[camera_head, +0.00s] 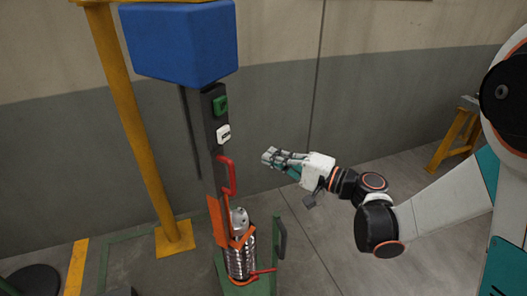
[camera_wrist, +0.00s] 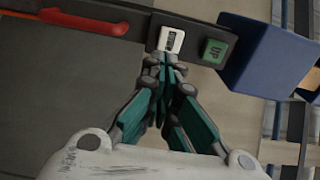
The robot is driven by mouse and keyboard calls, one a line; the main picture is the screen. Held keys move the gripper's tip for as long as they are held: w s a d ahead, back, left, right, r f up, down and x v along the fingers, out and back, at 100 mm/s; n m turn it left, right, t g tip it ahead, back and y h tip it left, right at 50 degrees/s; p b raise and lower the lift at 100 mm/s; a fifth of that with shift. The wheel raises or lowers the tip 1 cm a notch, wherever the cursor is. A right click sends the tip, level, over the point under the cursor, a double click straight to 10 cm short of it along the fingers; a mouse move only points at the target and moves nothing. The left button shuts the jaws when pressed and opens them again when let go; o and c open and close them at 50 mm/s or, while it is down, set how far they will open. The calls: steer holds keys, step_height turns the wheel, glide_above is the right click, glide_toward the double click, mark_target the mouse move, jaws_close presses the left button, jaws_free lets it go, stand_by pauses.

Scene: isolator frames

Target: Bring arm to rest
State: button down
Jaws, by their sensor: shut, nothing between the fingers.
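My gripper (camera_head: 269,157) is in the middle of the head view, held out in the air to the right of a dark control post (camera_head: 213,136). Its fingers are closed together and hold nothing. In the wrist view my gripper (camera_wrist: 172,75) points at the post, and its fingertips appear just below the white switch (camera_wrist: 171,39). I cannot tell from that view how far off they are; the head view shows a gap. The post also bears a green button (camera_head: 221,105) marked UP in the wrist view, and a red handle (camera_head: 227,175).
A blue box (camera_head: 182,42) tops the post. A metal cylinder (camera_head: 240,255) stands in an orange and green holder (camera_head: 221,267) below. A yellow pillar (camera_head: 135,140) stands at left and a yellow stand (camera_head: 452,138) at far right. The floor right of the holder is clear.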

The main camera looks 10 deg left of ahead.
steer(key=shift+s+d, duration=0.1)
steer(key=shift+d, duration=0.05)
steer(key=s+d+n+h, duration=0.2)
steer(key=s+d+h, duration=0.6)
steer(key=d, duration=0.6)
steer(key=s+d+n+h, duration=0.2)
steer(key=s+d+h, duration=0.6)
steer(key=s+d, duration=0.4)
steer(key=shift+s+d+f+t+h, duration=0.15)
steer(key=shift+s+d+t+h, duration=0.2)
steer(key=shift+d, duration=0.6)
